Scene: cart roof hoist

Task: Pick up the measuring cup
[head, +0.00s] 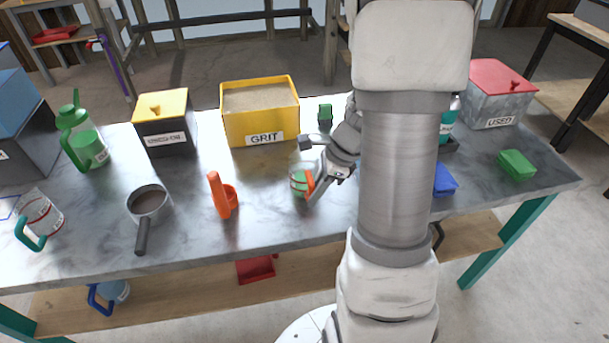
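A small clear measuring cup (298,181) with red markings, greenish contents and an orange handle stands on the grey worktop, just left of my arm. My gripper (309,166) is at this cup, with its fingers spread apart. One finger is above and behind the cup; the other is in front, close to the orange handle. I cannot tell whether a finger touches it. A second clear cup (41,214) with red markings and a teal handle is at the far left of the worktop.
Left of my gripper are an orange scoop-like item (222,197), a saucepan (148,203) and a green-lidded jug (84,142). Behind stand a yellow GRIT bin (238,128) and a yellow-lidded box (165,128). A USED bin (499,100) and green block (516,165) are right.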

